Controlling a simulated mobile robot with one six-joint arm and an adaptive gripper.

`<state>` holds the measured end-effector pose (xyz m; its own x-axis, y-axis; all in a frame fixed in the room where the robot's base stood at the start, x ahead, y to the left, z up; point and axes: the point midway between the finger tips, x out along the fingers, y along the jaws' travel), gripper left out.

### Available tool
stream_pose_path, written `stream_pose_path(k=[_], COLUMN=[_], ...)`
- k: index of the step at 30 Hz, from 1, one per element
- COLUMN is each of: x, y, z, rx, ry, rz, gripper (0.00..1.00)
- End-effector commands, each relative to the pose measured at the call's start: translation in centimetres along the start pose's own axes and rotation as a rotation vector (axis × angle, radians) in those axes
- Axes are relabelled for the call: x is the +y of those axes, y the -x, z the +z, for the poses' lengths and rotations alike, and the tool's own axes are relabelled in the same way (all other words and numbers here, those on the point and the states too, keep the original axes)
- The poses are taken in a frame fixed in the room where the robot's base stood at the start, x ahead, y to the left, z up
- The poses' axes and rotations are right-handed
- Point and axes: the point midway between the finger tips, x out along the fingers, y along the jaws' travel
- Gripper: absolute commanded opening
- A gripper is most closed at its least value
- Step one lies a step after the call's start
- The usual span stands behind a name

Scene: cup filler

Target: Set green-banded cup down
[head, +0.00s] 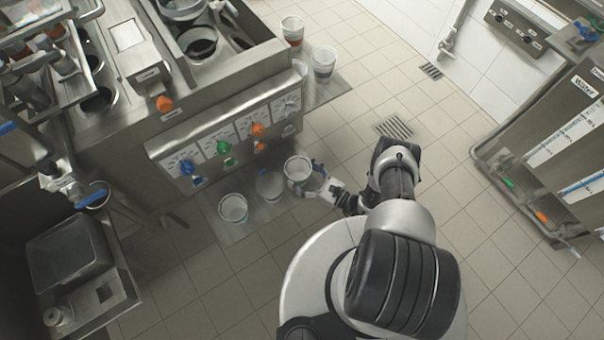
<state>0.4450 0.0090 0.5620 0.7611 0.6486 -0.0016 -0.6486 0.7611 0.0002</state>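A clear cup (297,170) is at my gripper (308,178), at the right end of the low front shelf (249,227). The fingers lie along the cup's right and near sides and look shut on it. The cup looks upright. Its band is too small and hidden to make out, and I cannot tell whether its base touches the shelf. To its left on the same shelf stand a pale, lidded-looking cup (269,185) and an open clear cup (233,208).
The dispenser's front panel (228,143), with blue, green and orange knobs, rises just behind the shelf. A Water-labelled rack (560,150) is at right. Tiled floor between is clear.

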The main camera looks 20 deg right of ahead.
Motion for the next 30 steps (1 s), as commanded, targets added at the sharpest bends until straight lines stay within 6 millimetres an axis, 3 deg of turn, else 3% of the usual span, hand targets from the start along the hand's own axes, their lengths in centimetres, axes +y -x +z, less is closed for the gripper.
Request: stream_pose_path(k=[4, 17, 30], x=[0.0, -0.1, -0.2], y=[0.0, 0.6, 8.4], z=[0.0, 0.0, 0.0], rx=[0.000, 0.000, 0.002], ry=[0.000, -0.001, 0.000], rz=[0.000, -0.002, -0.008], gripper=[0.87, 0.87, 0.87])
